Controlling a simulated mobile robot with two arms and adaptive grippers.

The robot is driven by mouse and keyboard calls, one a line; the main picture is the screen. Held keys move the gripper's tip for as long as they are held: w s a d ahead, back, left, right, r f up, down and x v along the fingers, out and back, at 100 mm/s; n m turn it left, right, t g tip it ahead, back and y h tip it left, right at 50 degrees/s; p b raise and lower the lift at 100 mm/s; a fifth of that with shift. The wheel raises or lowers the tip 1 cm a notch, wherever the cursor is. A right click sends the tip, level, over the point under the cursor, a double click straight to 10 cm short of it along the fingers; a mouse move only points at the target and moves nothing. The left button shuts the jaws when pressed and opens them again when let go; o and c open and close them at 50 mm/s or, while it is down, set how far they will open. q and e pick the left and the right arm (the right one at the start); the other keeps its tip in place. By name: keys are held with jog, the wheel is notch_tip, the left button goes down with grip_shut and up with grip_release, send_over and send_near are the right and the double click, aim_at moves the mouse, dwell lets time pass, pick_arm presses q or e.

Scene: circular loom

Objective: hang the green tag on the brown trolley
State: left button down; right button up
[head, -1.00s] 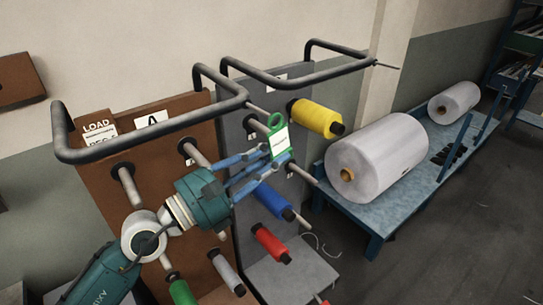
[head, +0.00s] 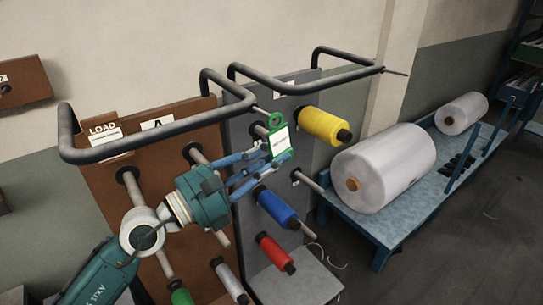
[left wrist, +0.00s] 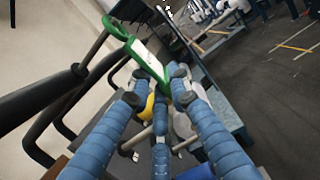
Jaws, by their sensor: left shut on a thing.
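A green tag (head: 278,138) with a white label and a ring at its top is held upright in the head view. My left gripper (head: 278,160) is shut on its lower part. In the left wrist view the tag (left wrist: 146,58) sits between the blue fingertips of the gripper (left wrist: 160,82). The brown trolley (head: 98,187) is a tall board with pegs and a dark tube handle (head: 150,138), at the left of the head view. The gripper and tag are in front of the grey trolley beside it. My right gripper is not in view.
The grey trolley (head: 243,173) carries yellow (head: 322,126), blue (head: 275,206) and red (head: 274,252) spools on pegs. Its dark handle (head: 300,83) juts out above. A blue bench (head: 400,210) with large white rolls stands to the right. Dark floor is clear at the far right.

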pick_arm(q)
jog(key=shift+w+a, duration=0.1)
jog(key=shift+w, duration=0.1)
jog(key=shift+f+b, duration=0.25)
jog(key=shift+b, duration=0.05)
jog(key=c, duration=1.5)
grip_release()
jog(key=shift+c, duration=0.2)
jog(key=s+a+f+b, duration=0.1)
jog(key=s+a+b, duration=0.1)
jog(key=s+a, duration=0.2)
jog(key=shift+s+a, duration=0.25)
jog(key=shift+s, duration=0.65)
